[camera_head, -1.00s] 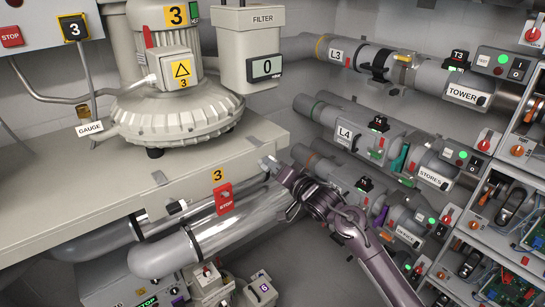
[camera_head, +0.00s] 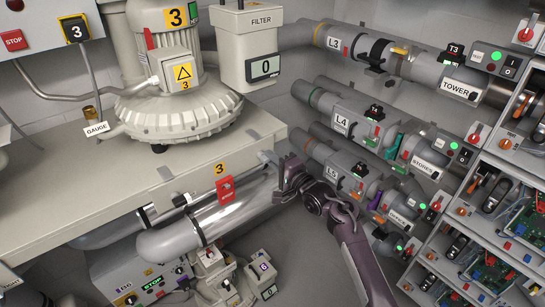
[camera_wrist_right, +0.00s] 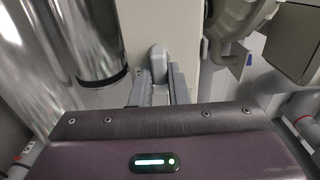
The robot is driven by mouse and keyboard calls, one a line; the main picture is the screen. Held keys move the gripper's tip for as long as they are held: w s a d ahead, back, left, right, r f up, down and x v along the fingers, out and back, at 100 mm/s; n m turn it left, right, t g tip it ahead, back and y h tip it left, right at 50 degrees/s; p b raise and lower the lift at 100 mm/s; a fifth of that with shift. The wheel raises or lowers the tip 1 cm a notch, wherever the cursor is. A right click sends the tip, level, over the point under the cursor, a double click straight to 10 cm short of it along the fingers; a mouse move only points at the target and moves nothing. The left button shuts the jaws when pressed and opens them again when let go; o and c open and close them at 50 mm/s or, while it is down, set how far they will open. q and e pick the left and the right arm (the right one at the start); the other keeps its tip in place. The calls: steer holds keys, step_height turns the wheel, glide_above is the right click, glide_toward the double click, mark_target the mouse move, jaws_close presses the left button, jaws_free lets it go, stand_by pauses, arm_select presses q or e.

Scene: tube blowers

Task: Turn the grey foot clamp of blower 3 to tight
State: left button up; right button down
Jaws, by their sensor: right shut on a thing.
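Blower 3 (camera_head: 175,100) is a cream motor on a ribbed round housing, standing on the cream bench (camera_head: 110,195). My right gripper (camera_head: 270,160) is at the bench's right front corner, to the right of the blower. In the right wrist view, its two grey fingers (camera_wrist_right: 163,84) are shut on a small grey rounded piece at the edge of a cream panel; this looks like the grey foot clamp (camera_wrist_right: 157,57). Most of the clamp is hidden by the gripper in the head view, and I cannot read its setting. My left gripper is not in view.
A shiny pipe (camera_head: 225,215) with a red stop tag (camera_head: 225,189) runs under the bench edge, close to my right gripper. Pipes L3, L4 and L5 (camera_head: 318,150) line the wall at right. Shelves (camera_head: 500,200) stand at far right.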

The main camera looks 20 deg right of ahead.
steer(key=shift+f, duration=0.1)
stand_by(0.4)
steer(key=c, duration=1.4)
jaws_free()
steer(key=b+v, duration=0.2)
steer(key=v, duration=0.5)
steer(key=shift+s+d, duration=0.15)
steer(key=shift+s, duration=0.2)
